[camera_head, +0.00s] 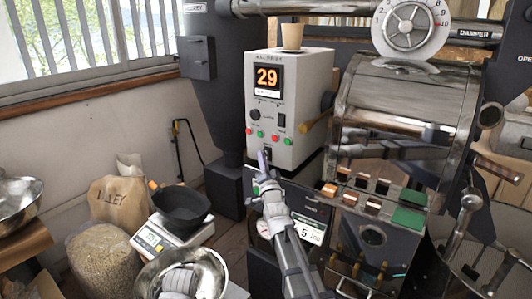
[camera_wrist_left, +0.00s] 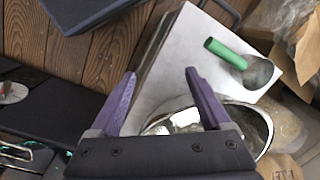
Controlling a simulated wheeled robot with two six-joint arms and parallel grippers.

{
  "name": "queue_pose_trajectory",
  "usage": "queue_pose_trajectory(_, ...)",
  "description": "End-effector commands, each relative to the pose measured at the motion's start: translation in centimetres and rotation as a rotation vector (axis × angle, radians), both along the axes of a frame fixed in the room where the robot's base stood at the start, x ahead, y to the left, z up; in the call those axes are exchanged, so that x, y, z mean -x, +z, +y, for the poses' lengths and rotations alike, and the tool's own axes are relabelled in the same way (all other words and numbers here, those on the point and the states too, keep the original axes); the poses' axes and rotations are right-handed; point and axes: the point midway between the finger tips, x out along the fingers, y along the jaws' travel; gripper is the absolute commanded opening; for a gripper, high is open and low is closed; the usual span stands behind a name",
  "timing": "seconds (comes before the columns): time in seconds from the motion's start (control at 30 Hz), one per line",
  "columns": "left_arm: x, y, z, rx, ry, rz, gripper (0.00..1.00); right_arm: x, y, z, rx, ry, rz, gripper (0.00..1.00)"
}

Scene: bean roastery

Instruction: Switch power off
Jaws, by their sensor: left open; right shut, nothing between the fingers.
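A small dark switch (camera_head: 266,152) sits low on the front, partly covered by my right gripper. My left gripper (camera_wrist_left: 160,73) is open and empty in the left wrist view, above a white surface and a metal bowl.
A digital scale (camera_head: 155,240) with a black pan (camera_head: 182,208) stands left of my right arm. A metal bowl (camera_head: 212,268) and bean sacks (camera_head: 122,203) are nearby. The roaster drum (camera_head: 405,100) is right of the box. A green-handled scoop (camera_wrist_left: 225,52) lies in the left wrist view.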

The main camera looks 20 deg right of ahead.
Motion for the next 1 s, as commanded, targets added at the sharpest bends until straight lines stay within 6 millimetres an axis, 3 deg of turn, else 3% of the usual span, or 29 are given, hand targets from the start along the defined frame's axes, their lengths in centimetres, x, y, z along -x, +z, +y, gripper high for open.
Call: queue_pose_trajectory(1.0, 0.00, 0.16, 0.00, 0.000, 0.000, 0.000, 0.81, -0.68, 0.17, -0.87, 0.000, 0.000, 0.000, 0.00)
